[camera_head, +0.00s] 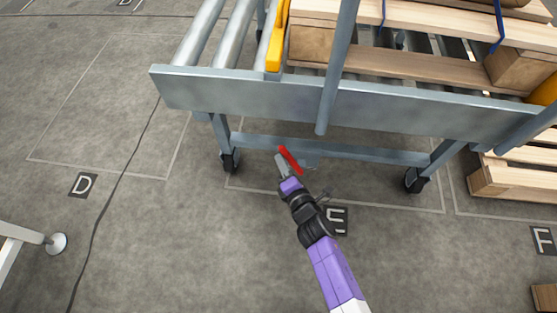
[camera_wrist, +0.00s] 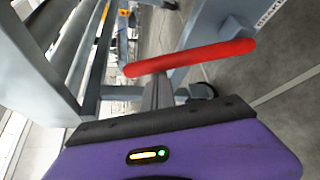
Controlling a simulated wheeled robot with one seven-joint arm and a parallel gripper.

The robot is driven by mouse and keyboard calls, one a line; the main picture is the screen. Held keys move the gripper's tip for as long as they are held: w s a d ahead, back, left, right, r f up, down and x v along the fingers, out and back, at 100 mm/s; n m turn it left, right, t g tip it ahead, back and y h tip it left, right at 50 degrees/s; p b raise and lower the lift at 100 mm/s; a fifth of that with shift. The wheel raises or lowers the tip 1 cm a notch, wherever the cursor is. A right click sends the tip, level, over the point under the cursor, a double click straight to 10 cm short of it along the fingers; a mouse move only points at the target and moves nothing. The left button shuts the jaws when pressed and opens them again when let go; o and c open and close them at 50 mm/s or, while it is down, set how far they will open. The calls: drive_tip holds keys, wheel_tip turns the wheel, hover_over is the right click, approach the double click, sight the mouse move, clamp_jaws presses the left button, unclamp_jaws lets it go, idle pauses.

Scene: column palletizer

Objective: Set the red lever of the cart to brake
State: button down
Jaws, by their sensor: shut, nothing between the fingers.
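The cart (camera_head: 330,92) is a grey steel roller frame on black castors. Its red lever (camera_head: 290,159) is a short bar at the lower crossbar, slanting down to the right. In the wrist view the red lever (camera_wrist: 190,57) lies across the picture above my fingers, its right end higher. My gripper (camera_head: 280,158) is shut and empty, right beside the lever's left side.
A wooden pallet (camera_head: 420,68) lies on the cart's rollers. A yellow stop (camera_head: 278,40) and a slanted grey post (camera_head: 337,75) stand at the near side. Another pallet (camera_head: 510,180) is on the floor at right.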

drive_tip(key=shift+d, duration=0.1)
idle(0.3)
drive_tip(key=shift+d+r+m+t+y+p, duration=0.15)
drive_tip(key=shift+d+r+m+y, duration=0.15)
drive_tip(key=shift+d+m, duration=0.25)
drive_tip(key=shift+d+r+m+t+y+p, duration=0.15)
drive_tip(key=shift+d+r+m+y, duration=0.15)
drive_tip(key=shift+d, duration=0.4)
drive_tip(key=d+m+t, duration=0.1)
drive_tip(key=d+m, duration=0.1)
drive_tip(key=d, duration=0.6)
drive_tip(key=shift+s+d+f, duration=0.15)
drive_tip(key=shift+f, duration=0.05)
